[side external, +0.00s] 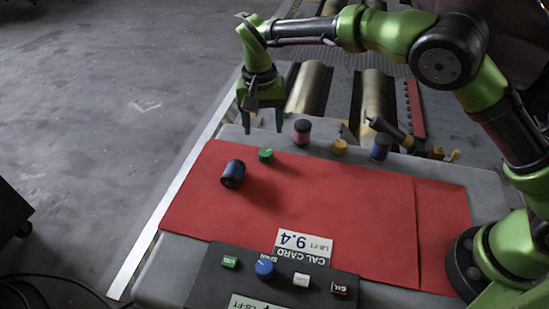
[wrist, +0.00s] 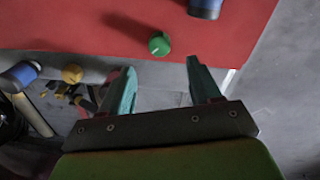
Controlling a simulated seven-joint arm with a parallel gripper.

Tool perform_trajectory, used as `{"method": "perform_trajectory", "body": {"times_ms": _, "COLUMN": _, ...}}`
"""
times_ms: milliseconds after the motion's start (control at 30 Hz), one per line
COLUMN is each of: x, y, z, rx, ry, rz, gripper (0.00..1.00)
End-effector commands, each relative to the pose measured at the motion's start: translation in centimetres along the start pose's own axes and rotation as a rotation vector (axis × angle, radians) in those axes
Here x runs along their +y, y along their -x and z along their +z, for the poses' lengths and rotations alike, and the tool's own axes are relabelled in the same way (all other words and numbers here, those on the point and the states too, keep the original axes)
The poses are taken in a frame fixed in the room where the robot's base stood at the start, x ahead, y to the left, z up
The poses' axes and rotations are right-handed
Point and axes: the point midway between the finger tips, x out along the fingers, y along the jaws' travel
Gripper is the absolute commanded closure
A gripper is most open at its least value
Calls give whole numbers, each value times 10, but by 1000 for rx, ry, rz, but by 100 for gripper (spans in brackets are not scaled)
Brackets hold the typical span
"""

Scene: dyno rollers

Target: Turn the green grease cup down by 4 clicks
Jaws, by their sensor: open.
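The green grease cup (side external: 266,155) is a small, short green cap at the far edge of the red mat. It also shows in the wrist view (wrist: 159,44), with a pale mark on its top. My gripper (side external: 263,130) points down above and slightly behind the cup in the side view. In the wrist view its two teal fingers (wrist: 160,66) are spread apart, with the cup beyond the tips, roughly in line with the gap between them. The fingers hold nothing and appear apart from the cup.
A pink-and-dark cylinder (side external: 302,132), a yellow cap (side external: 340,146) and a blue cylinder (side external: 381,146) stand along the back. A panel with a blue knob (side external: 264,268) and buttons is in front.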

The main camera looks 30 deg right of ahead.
Motion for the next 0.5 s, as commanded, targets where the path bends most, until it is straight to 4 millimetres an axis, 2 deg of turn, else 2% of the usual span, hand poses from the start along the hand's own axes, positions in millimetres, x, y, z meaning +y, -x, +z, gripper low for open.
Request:
{"method": "perform_trajectory", "body": {"times_ms": 33, "x": -1, "y": 14, "z": -1, "rx": 3, "ry": -1, "rz": -4, "gripper": 37}}
{"method": "perform_trajectory", "body": {"times_ms": 200, "x": 0, "y": 50, "z": -1, "rx": 3, "ry": -1, "rz": -3, "gripper": 37}}
{"method": "perform_trajectory", "body": {"times_ms": 333, "x": 0, "y": 69, "z": -1, "rx": 2, "ry": -1, "rz": -2, "gripper": 37}}
{"method": "perform_trajectory", "body": {"times_ms": 500, "x": 0, "y": 80, "z": -1, "rx": 2, "ry": -1, "rz": -1, "gripper": 37}}
